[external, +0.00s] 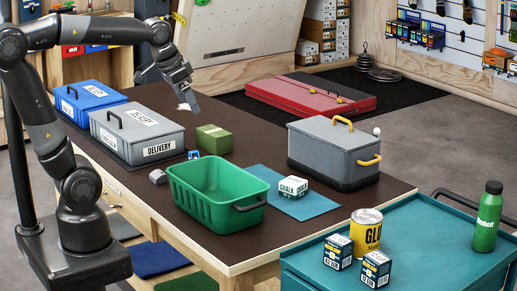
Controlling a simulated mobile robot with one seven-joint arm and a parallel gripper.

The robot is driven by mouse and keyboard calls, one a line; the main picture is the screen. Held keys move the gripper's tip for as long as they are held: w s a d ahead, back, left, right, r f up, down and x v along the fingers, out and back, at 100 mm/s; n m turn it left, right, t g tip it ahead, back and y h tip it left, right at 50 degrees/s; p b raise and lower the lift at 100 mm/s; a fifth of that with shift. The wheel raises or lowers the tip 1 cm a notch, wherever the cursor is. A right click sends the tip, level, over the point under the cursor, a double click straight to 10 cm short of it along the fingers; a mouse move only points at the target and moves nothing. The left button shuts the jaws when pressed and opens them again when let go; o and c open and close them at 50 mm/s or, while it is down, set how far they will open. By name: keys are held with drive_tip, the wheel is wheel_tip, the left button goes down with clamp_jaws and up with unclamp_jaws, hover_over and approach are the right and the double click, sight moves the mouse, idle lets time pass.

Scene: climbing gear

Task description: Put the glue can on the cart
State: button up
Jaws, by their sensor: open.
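The glue can (366,233), yellow with a silver lid and large "GLU" lettering, stands upright on the teal top of the cart (425,222) at the lower right. My gripper (184,103) is far from it, raised above the back left part of the table. The gripper is open, and its fingers point down; a small pale spot shows at its tips, too small to make out. Nothing hides the cart's top except the items on it; the lower front of the can is partly covered by a small box.
Two small dark boxes (338,252) and a green bottle (487,217) share the cart. The table (250,150) holds a green basket (217,193), a grey delivery case (137,135), a blue case (88,102), a grey cooler (334,153) and a chalk box (293,187).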

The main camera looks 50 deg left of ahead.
drive_tip(key=s+a+f+n, duration=0.1)
drive_tip(key=s+a+f, duration=0.1)
drive_tip(key=s, duration=0.2)
drive_tip(key=s+a+f+n+t, duration=0.1)
drive_tip(key=s+a+f, duration=0.1)
drive_tip(key=s, duration=0.2)
drive_tip(key=shift+s+a+f+y, duration=0.2)
drive_tip(key=shift+f+y, duration=0.1)
drive_tip(key=shift+f, duration=0.1)
